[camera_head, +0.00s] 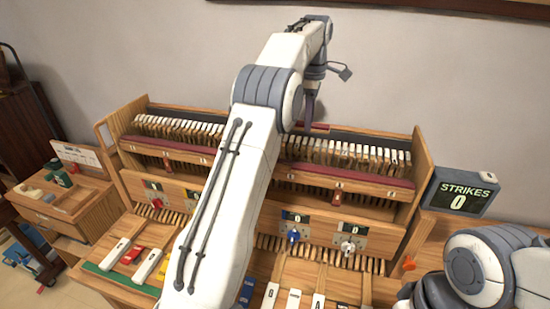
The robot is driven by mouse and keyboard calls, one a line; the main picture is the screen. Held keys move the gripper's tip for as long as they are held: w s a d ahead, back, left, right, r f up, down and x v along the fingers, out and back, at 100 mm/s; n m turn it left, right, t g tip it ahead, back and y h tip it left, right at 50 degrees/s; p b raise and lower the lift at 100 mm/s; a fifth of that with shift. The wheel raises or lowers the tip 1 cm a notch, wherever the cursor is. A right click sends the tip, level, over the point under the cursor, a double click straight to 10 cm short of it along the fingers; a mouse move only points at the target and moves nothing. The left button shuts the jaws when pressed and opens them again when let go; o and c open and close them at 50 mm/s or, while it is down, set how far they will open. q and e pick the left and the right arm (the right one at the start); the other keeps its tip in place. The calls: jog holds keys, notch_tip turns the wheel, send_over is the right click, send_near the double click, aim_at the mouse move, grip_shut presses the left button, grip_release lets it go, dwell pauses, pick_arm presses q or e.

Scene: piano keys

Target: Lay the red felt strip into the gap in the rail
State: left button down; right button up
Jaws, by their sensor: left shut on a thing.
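My left gripper (310,120) points down over the back of the wooden piano action, shut on what looks like the red felt strip (319,126). Only a short red end of the strip shows beside the fingers. The rail (345,178) runs across the action in front of the hammers, with dark red felt on it to the left and right of my left arm. My left arm hides the middle of the rail, and I cannot see the gap. My right arm shows at the lower right; its gripper is out of view.
A counter (458,198) reading "STRIKES 0" stands at the right. A small side cabinet (60,195) stands at the left. The wall behind is bare.

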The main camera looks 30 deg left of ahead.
pick_arm(q)
jog(key=s+a+f, duration=0.4)
jog(key=s+a, duration=0.1)
jog(key=s+a+f, duration=0.2)
jog(key=a, duration=0.1)
jog(key=shift+s+a+f+p, duration=0.2)
jog(key=shift+s+f+p, duration=0.05)
jog(key=shift+f+p, duration=0.1)
notch_tip(320, 180, down, 3)
jog(key=shift+f+p, duration=0.1)
jog(key=shift+p, duration=0.6)
jog(key=shift+f, duration=0.45)
jog(key=shift+f, duration=0.1)
jog(key=c, duration=0.6)
grip_release()
